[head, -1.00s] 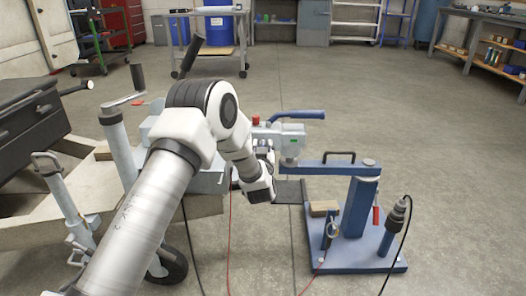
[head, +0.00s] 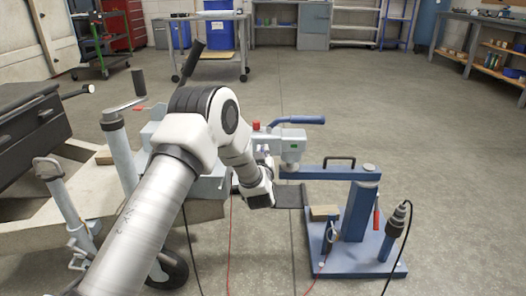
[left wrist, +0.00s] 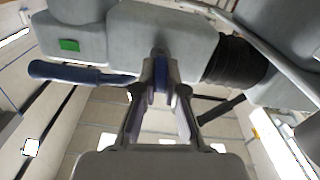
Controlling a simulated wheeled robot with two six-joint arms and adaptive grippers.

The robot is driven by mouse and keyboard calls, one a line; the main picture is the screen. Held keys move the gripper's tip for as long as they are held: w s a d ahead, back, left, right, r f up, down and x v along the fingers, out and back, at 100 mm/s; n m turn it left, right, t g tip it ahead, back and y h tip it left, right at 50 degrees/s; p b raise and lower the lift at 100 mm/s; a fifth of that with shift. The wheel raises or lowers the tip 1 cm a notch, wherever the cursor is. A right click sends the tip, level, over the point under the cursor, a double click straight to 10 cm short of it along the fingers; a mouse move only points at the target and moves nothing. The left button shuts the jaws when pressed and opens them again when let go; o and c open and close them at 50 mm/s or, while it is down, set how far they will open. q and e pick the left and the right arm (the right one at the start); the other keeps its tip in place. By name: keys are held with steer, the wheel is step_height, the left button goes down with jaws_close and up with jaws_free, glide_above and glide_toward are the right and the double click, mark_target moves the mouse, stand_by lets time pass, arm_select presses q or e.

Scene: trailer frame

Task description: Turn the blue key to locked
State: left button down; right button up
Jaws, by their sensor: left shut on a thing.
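The blue key (left wrist: 160,74) shows in the left wrist view, under the grey coupling housing (left wrist: 165,35). My left gripper (left wrist: 160,68) is shut on it, with a finger on each side. The fingers hide part of the key, and I cannot read its lock position. In the head view my left gripper (head: 265,163) reaches the near side of the grey housing (head: 291,146), and the key is mostly hidden there. My right gripper is in neither view.
A blue lever (head: 305,120) and a red knob (head: 256,125) stick out of the housing; the lever also shows in the wrist view (left wrist: 75,72). A blue stand (head: 360,205) with a cabled tool (head: 397,222) stands to the right. Open floor lies beyond.

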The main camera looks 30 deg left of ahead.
arm_select(q)
steer(key=n, duration=0.4)
steer(key=shift+s+a+f+p, duration=0.1)
steer(key=shift+p, duration=0.3)
steer(key=n, duration=0.4)
steer(key=shift+a+f+n, duration=0.1)
steer(key=shift+f+n, duration=0.05)
steer(key=shift+n, duration=0.25)
steer(key=shift+s+a+f+n+b, duration=0.15)
steer(key=shift+n+b, duration=0.25)
steer(key=shift+n, duration=1.4)
steer(key=shift+w+d+f+n+b, duration=0.1)
steer(key=shift+n+b, duration=0.3)
steer(key=shift+n, duration=1.4)
steer(key=c, duration=1.2)
jaws_free()
steer(key=shift+c, duration=0.2)
steer(key=shift+s, duration=0.15)
